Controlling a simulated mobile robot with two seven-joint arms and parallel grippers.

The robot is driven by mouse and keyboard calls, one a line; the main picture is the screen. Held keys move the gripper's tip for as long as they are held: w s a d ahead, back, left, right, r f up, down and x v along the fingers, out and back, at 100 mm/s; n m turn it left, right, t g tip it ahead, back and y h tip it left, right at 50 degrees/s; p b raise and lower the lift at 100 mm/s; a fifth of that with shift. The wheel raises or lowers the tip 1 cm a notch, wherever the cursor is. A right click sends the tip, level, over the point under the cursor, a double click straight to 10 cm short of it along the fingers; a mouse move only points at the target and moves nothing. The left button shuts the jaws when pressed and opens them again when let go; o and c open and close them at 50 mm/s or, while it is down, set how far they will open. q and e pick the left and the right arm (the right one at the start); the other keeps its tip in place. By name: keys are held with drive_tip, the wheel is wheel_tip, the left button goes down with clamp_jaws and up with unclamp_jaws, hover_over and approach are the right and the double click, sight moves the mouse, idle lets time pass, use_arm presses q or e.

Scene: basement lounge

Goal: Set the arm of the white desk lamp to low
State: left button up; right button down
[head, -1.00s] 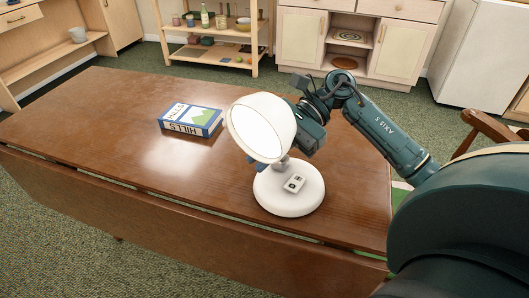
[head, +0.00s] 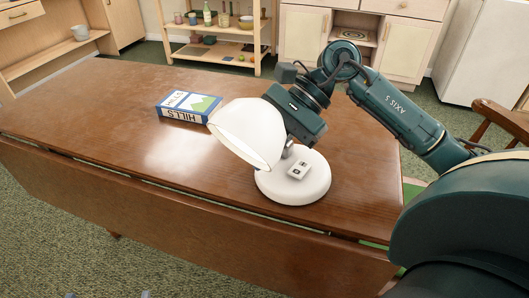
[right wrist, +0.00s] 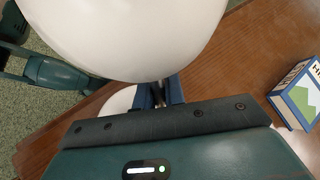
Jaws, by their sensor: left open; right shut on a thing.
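The white desk lamp stands on the brown table, with its round base (head: 312,187) flat on the top and small buttons on it. Its white shade (head: 248,130) tilts down to the lower left. My right gripper (head: 286,146) is behind the shade, shut on the lamp's arm, which is mostly hidden. In the right wrist view the blue fingers (right wrist: 160,94) close around the thin arm below the shade (right wrist: 125,35). Only what look like the tips of my left gripper (head: 108,295) show at the bottom edge, apart and away from the lamp.
The table's left part is clear. A wooden chair (head: 500,122) stands at the right.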

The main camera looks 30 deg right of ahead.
use_arm(q)
drive_tip(key=shift+r, duration=0.1)
use_arm(e)
drive_tip(key=c, duration=1.5)
unclamp_jaws()
drive_tip(key=shift+d, duration=0.1)
use_arm(q)
drive_tip(key=shift+s+a+n+g+p, duration=0.15)
drive_tip(key=shift+a+n+g+p, duration=0.15)
drive_tip(key=shift+g+p, duration=0.35)
use_arm(e)
drive_tip(key=v, duration=1.3)
use_arm(q)
drive_tip(key=shift+d, duration=0.1)
